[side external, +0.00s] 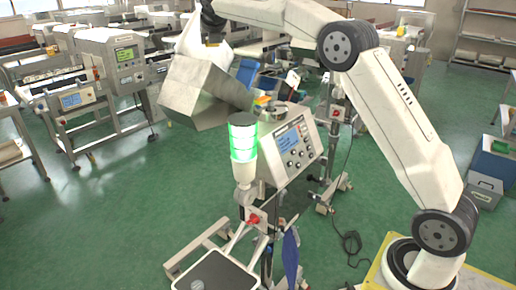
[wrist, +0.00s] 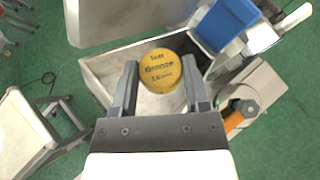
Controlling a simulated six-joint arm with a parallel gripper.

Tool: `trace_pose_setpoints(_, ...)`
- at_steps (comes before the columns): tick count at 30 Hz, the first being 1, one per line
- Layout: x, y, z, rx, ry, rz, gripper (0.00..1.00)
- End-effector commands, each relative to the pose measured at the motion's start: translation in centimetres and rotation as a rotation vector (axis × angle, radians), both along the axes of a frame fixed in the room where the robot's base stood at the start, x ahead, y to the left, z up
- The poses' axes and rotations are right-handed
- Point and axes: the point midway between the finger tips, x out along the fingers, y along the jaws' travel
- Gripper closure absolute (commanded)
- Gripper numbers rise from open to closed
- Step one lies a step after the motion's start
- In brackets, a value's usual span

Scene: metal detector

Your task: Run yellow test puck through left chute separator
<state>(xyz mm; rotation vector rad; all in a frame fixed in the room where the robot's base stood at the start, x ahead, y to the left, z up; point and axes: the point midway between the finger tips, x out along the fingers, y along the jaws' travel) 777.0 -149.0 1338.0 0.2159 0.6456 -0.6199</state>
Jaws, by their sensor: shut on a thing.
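The yellow test puck (wrist: 160,71), marked "Test Bronze", is between the fingers of my gripper (wrist: 160,90) in the wrist view. My gripper is shut on the puck and holds it over an open grey metal chute (wrist: 100,72). In the side view, the metal chute housing (side external: 207,92) stands left of the control panel, with my wrist above it. The fingers and the puck are hidden in the side view. I cannot tell how far the puck is above the chute floor.
A control box with a screen (side external: 290,145) and a green-lit signal tower (side external: 243,140) stand near the chute. A blue bin (wrist: 226,22) and an orange-handled object (wrist: 238,118) lie to the right in the wrist view. Other machines stand behind; the green floor is open at left.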

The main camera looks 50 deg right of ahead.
Motion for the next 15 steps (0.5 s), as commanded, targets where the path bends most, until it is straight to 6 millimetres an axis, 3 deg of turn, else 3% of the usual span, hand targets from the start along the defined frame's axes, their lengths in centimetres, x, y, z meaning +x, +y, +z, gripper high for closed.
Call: trace_pose_setpoints(15,-0.02,-0.58,-0.97,0.0,0.002,-0.007,1.0)
